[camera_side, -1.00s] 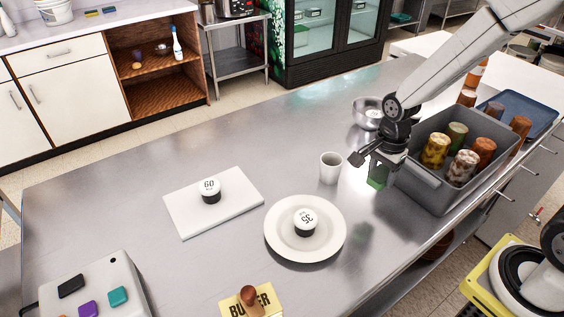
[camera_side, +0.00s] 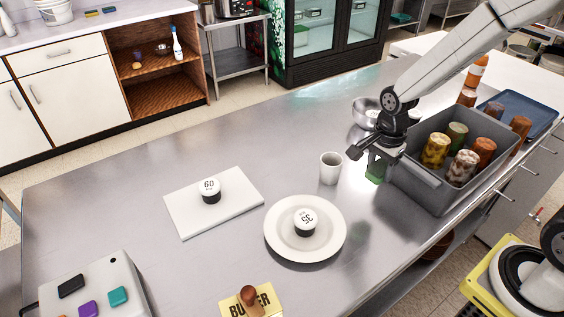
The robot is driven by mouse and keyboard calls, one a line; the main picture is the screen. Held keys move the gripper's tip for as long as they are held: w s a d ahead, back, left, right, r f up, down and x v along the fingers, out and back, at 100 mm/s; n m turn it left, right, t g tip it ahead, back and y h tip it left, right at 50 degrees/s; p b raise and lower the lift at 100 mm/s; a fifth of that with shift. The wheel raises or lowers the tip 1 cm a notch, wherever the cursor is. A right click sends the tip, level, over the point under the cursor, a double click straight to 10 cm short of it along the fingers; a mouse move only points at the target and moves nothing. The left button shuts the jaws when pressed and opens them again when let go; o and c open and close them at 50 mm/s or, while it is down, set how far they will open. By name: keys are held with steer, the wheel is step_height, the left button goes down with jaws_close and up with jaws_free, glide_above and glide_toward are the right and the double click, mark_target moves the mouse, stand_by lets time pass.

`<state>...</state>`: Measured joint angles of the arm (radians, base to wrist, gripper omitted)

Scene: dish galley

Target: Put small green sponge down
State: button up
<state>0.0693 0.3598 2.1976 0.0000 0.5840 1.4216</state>
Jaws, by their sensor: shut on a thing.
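The small green sponge (camera_side: 375,172) is between the fingers of my gripper (camera_side: 374,163). My gripper points down and is shut on it. The sponge is over the steel counter, between the white cup on its left and the grey bin on its right. The fingers cover part of the sponge. I cannot tell whether its underside touches the counter.
A white cup (camera_side: 330,168) stands close on the left. A grey bin (camera_side: 428,187) with several jars is close on the right. A metal bowl (camera_side: 364,110) sits behind. A white plate (camera_side: 275,245) holds a round lidded tub (camera_side: 305,222). Bare counter (camera_side: 375,225) lies in front.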

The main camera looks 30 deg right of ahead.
steer(key=w+d+m, duration=0.1)
steer(key=w+d, duration=0.8)
steer(key=w, duration=0.6)
steer(key=shift+d, duration=0.35)
steer(key=shift+f, duration=4.9)
steer(key=shift+f, duration=0.15)
steer(key=o, duration=1.2)
step_height(320, 180, up, 12)
steer(key=shift+r, duration=0.2)
